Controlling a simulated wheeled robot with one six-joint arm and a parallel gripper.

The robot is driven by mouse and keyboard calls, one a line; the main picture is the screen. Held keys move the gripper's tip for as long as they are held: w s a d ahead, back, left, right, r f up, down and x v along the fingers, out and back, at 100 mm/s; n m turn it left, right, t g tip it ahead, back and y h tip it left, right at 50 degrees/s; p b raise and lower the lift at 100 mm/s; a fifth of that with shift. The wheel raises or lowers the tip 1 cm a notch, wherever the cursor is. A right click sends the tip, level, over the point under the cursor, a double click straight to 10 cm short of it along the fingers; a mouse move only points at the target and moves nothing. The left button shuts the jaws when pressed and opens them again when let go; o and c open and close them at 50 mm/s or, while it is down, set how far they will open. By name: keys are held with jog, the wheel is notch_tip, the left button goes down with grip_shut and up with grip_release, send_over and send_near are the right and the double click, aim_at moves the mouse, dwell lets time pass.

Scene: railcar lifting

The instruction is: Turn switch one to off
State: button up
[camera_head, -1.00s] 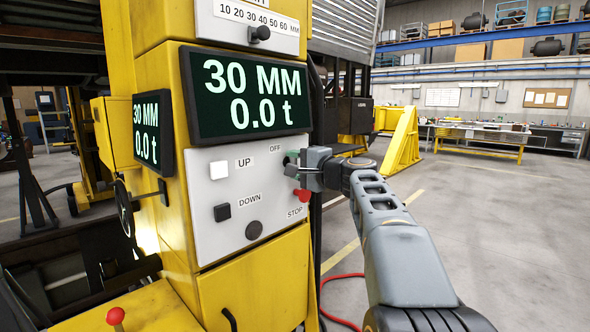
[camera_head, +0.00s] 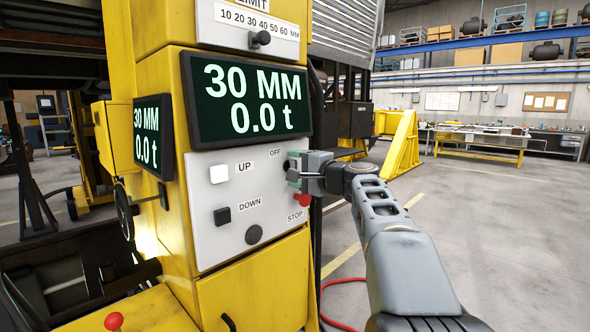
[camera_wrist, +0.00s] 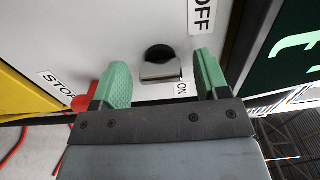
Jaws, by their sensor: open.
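The rotary switch (camera_wrist: 160,66) on the light panel has a round black base and a metal handle. In the wrist view an OFF label (camera_wrist: 202,14) is above right of it and an ON label (camera_wrist: 181,88) is beside its handle. The handle lies nearer ON than OFF. My gripper (camera_wrist: 162,72) is open, its green fingers on either side of the switch with gaps showing. In the head view my gripper (camera_head: 293,172) is at the panel's right edge, below the OFF label (camera_head: 275,153), and mostly hides the switch.
A red STOP button (camera_head: 303,200) is just below my gripper, close to one finger in the wrist view. The UP button (camera_head: 219,174) and DOWN button (camera_head: 222,216) are to the left. The display (camera_head: 250,100) above reads 30 MM and 0.0 t. Open floor lies right.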

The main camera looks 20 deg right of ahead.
jog(key=v, duration=1.3)
jog(key=shift+s+b, duration=0.25)
jog(key=shift+b, duration=0.2)
jog(key=s+a+f+n+g+h+p, duration=0.15)
jog(key=a+f+n+g+p, duration=0.35)
jog(key=a+f+g+p, duration=0.5)
jog(key=s+a+f+n+g+h+p, duration=0.3)
jog(key=s+a+f+n+h+p, duration=0.2)
jog(key=s+n+p, duration=0.3)
jog(key=s+a+f+p, duration=0.1)
jog(key=s, duration=0.2)
jog(key=shift+s+a+n, duration=0.2)
jog(key=shift+s+n, duration=0.1)
jog(key=shift+s, duration=0.05)
